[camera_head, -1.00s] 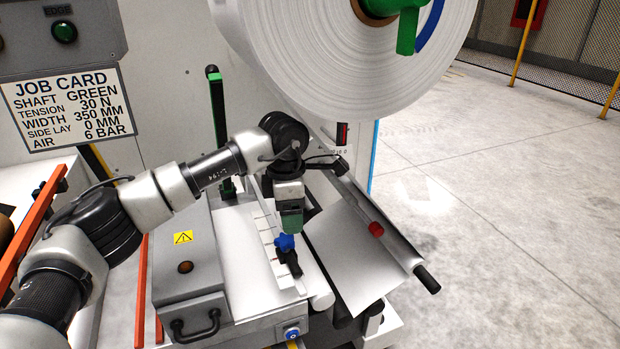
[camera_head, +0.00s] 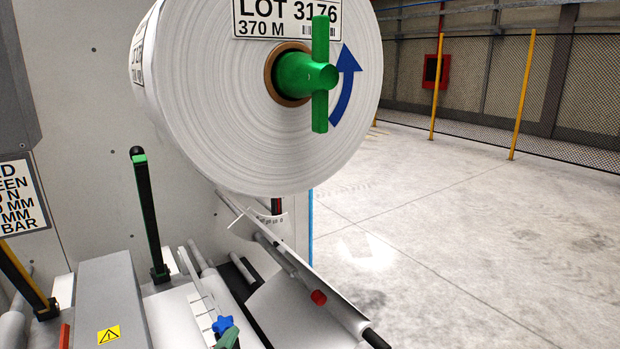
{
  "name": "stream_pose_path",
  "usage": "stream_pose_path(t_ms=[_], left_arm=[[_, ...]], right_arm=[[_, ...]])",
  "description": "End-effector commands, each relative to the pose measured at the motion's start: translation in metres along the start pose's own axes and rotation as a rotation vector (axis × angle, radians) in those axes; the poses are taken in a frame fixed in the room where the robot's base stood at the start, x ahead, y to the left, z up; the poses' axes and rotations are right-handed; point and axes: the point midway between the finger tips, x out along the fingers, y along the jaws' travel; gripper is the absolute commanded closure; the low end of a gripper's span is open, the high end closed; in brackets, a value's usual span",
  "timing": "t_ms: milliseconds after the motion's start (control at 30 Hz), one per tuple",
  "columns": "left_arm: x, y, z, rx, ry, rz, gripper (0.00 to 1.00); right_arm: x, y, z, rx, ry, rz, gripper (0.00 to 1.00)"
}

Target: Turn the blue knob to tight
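The blue knob (camera_head: 223,324) is at the bottom of the head view, beside the white scale strip (camera_head: 201,308). It looks like a small lobed star knob. A dark green piece (camera_head: 228,339) shows just below and against it, cut by the lower picture edge. Its colour matches my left gripper's fingers in the earlier frame, but I cannot tell for sure that it is a fingertip. The rest of my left gripper and arm is out of view, so its opening is hidden. My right gripper is not in view. The knob's tight marking cannot be read.
A large white roll (camera_head: 240,120) with a green shaft handle (camera_head: 319,75) hangs above. A black-and-green post (camera_head: 149,215) stands left of the knob. A grey box (camera_head: 112,300) is lower left. Open floor lies beyond.

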Motion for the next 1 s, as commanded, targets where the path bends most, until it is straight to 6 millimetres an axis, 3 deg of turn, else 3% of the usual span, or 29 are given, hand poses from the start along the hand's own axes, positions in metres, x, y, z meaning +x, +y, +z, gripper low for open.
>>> stream_pose_path(t_ms=[33,100,200,300,500,700,733,1000], left_arm=[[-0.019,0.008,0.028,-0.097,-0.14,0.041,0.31],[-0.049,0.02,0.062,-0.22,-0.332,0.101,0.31],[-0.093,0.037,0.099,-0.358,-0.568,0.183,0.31],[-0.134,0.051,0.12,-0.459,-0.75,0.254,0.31],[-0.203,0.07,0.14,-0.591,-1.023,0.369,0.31],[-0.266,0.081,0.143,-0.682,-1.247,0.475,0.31],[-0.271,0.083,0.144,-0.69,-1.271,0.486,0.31],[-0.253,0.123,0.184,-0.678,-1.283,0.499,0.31]], right_arm=[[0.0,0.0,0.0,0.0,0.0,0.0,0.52],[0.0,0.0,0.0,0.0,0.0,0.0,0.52],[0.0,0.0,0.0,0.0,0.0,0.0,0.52],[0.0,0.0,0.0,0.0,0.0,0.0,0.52],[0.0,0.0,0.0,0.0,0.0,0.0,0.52],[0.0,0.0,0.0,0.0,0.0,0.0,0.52],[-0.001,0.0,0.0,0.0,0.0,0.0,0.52],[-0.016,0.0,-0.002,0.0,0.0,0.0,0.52]])
